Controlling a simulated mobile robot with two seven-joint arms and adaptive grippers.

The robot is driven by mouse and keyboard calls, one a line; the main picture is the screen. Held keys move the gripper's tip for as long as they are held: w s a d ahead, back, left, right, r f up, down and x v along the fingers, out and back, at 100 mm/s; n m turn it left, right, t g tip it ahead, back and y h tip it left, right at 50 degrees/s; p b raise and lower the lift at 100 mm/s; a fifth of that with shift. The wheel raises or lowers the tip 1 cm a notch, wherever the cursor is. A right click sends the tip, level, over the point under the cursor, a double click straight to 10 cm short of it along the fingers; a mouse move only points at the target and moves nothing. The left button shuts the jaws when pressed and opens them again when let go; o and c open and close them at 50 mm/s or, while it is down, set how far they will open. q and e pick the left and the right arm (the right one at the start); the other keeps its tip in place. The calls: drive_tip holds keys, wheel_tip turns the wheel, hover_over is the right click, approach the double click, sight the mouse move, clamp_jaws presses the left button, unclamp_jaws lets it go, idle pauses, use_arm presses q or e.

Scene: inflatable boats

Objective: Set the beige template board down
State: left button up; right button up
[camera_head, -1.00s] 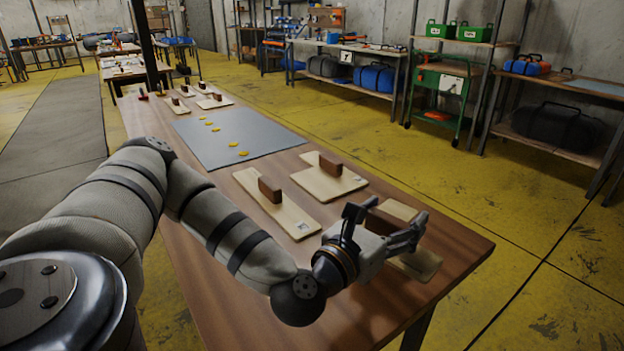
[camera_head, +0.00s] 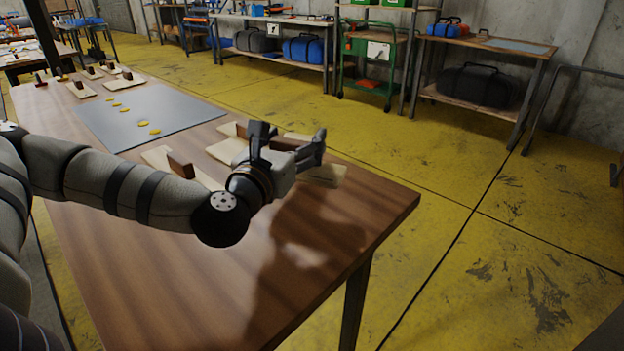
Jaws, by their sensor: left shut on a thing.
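My left gripper (camera_head: 288,146) is shut on the brown handle of a beige template board (camera_head: 328,176). My left forearm partly covers the nearer one. My right gripper is not in view.
A grey sheet (camera_head: 150,118) with several yellow discs lies farther left on the table, with smaller handled boards (camera_head: 82,90) beyond. The front right tabletop is bare, with a dark shadow. Yellow floor lies beyond the table edge; shelves and a green cart (camera_head: 368,65) stand behind.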

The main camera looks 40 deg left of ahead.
use_arm(q)
drive_tip(key=f, duration=0.1)
drive_tip(key=w+d+f, duration=0.1)
drive_tip(key=d+f, duration=0.1)
drive_tip(key=f, duration=0.1)
drive_tip(key=shift+w+d+b, duration=0.25)
drive_tip(key=shift+b, duration=0.05)
wheel_tip(320, 180, down, 4)
drive_tip(key=shift+w+d+r+b, duration=0.1)
drive_tip(key=shift+d+r+b, duration=0.05)
drive_tip(key=shift+r+b, duration=0.15)
drive_tip(key=shift+r, duration=0.1)
drive_tip(key=o, duration=1.4)
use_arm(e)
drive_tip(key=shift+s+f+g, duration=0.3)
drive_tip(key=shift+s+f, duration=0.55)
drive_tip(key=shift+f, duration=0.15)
